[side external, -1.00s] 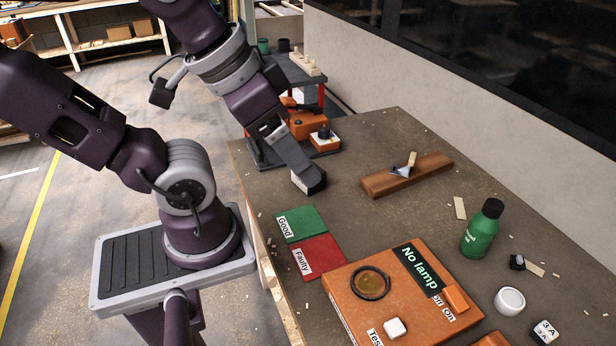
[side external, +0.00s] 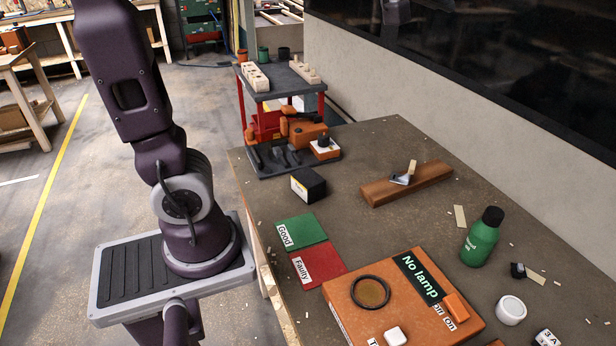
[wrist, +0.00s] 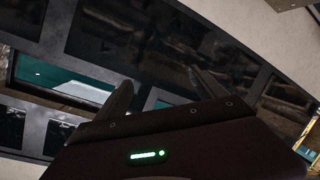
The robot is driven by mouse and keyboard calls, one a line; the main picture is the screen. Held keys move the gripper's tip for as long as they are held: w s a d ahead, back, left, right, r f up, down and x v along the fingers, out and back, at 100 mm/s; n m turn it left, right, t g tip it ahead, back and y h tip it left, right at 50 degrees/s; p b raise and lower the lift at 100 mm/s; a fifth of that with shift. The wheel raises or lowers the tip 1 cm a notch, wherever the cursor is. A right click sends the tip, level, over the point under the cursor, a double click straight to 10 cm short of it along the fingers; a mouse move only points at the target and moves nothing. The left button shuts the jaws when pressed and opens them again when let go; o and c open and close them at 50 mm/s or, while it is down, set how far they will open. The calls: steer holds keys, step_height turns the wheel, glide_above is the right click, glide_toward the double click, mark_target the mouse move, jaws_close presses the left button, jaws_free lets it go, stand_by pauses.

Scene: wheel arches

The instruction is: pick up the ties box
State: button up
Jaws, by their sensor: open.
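A small black box (side external: 309,185) with a white and yellow label on its near end stands on the workbench, left of the wooden block. It is the likely ties box, but its label is too small to read. My gripper (wrist: 164,90) shows in the wrist view with its two fingers spread apart and nothing between them. It faces dark windows and pale wall, not the bench. In the side external view my gripper is out of frame, and the box stands clear of my arm.
Behind the box are a black tool tray (side external: 285,160) and a red-legged shelf (side external: 283,78). A wooden block (side external: 408,183) lies to its right. Green (side external: 301,231) and red (side external: 316,264) mats and an orange tester (side external: 345,300) lie in front. A green bottle (side external: 481,240) stands at right.

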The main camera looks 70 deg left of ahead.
steer(key=w+a+f+n+g+y, duration=0.1)
steer(key=w+a+f+n+y, duration=0.25)
steer(key=a, duration=0.35)
steer(key=n+g+y, duration=0.8)
steer(key=n+g, duration=0.1)
steer(key=g, duration=0.8)
glide_above(308, 181)
steer(key=w+d, duration=0.3)
steer(key=d, duration=0.1)
step_height(308, 181, down, 12)
steer(key=shift+m, duration=0.25)
step_height(308, 181, down, 30)
steer(key=shift+f, duration=0.15)
steer(key=shift+s+a+f, duration=0.1)
steer(key=shift+a+f, duration=0.05)
steer(key=shift+f, duration=0.2)
steer(key=x, duration=0.6)
steer(key=shift+s+f, duration=0.4)
steer(key=shift+f, duration=0.1)
steer(key=c, duration=1.5)
